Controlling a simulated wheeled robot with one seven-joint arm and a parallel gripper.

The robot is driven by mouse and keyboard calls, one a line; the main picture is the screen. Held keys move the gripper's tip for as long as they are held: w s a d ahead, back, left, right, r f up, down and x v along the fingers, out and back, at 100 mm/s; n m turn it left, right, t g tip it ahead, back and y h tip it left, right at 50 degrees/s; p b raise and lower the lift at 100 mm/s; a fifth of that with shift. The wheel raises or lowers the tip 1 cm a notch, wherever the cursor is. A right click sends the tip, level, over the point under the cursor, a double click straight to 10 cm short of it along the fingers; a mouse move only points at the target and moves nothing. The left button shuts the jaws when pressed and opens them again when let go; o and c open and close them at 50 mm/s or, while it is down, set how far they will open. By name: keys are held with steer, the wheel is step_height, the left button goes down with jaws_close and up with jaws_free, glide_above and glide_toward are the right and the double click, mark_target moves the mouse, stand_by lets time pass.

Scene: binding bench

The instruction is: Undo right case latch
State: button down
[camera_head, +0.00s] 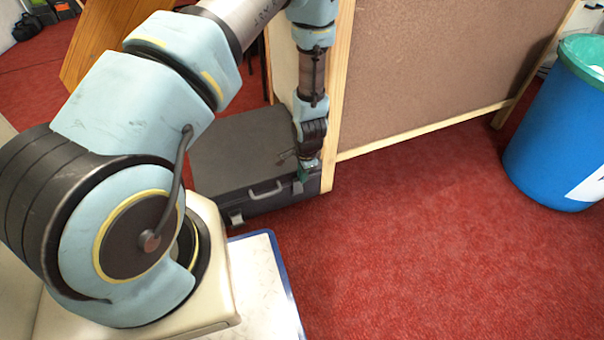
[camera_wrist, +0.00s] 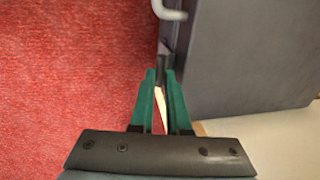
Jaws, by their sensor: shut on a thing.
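The dark grey case (camera_head: 235,150) lies flat and closed on the floor. It also fills the right of the wrist view (camera_wrist: 245,55). Its pale handle (camera_head: 266,190) is on the front face and shows at the top of the wrist view (camera_wrist: 170,10). The left latch (camera_head: 236,218) is on the front left. The right latch (camera_wrist: 163,52) is a small dark piece at the case's edge, between my green fingertips. My gripper (camera_wrist: 160,76) points down at the front right and is shut on this latch. In the head view, my gripper (camera_head: 303,172) mostly hides it.
A wooden-framed brown board (camera_head: 430,60) stands close to the case's right side. A blue bin (camera_head: 555,135) stands at the far right. A wooden panel (camera_head: 110,40) is behind my arm. Red carpet (camera_head: 420,240) is clear in front of the case.

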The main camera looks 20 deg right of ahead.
steer(key=s+f+t, duration=0.4)
steer(key=s+t, duration=0.2)
steer(key=s, duration=0.1)
steer(key=shift+s+d+f+t+y, duration=0.25)
steer(key=shift+f+t+y, duration=0.05)
steer(key=shift+f, duration=0.05)
stand_by(0.4)
steer(key=c, duration=1.2)
jaws_free()
steer(key=shift+o, duration=0.2)
steer(key=shift+r, duration=0.1)
steer(key=p+v, duration=0.3)
steer(key=v, duration=0.7)
steer(key=shift+s+r, duration=0.25)
steer(key=shift+d, duration=0.1)
